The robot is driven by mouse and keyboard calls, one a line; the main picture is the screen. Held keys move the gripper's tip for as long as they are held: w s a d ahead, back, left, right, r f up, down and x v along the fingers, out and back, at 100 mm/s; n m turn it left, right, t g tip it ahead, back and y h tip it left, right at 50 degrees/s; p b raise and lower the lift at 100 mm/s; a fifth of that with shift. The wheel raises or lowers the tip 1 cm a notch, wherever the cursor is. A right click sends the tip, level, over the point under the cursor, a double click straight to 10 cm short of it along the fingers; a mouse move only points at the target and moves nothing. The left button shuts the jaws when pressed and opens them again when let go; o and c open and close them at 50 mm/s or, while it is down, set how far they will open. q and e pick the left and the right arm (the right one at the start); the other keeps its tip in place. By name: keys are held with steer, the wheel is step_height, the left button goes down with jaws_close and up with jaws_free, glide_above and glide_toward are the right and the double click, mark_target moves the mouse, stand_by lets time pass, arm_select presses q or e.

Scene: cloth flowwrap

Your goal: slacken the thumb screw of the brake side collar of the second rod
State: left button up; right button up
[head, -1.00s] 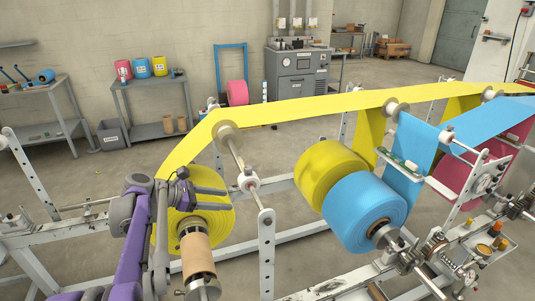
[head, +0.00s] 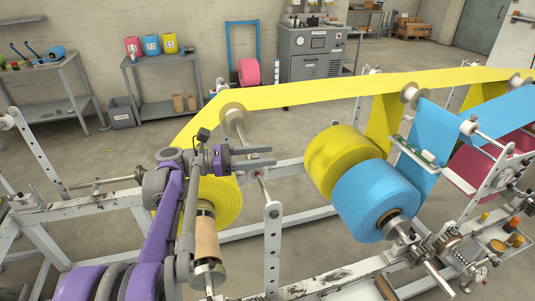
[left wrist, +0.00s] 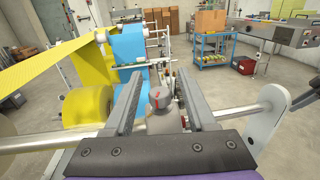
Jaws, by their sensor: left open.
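My left gripper (head: 270,157) is open, its two fingers pointing right across the rod (head: 257,186) that runs from the yellow web's guide roller (head: 233,115) to the perforated upright (head: 272,235). In the left wrist view a grey rounded knob with a red mark (left wrist: 160,97), probably the thumb screw, shows between the open fingers. I cannot tell whether either finger touches it. The rod also shows there (left wrist: 240,110), ending at a white plate (left wrist: 265,122). In the head view the gripper hides the collar area. My right gripper is not in view.
A yellow roll (head: 225,200) on a brown core sits below my left arm. Another yellow roll (head: 335,160) and a blue roll (head: 370,200) stand to the right. The yellow web (head: 310,92) stretches above and behind the gripper.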

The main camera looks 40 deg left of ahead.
arm_select(q)
steer(key=shift+w+d, duration=0.45)
jaws_close()
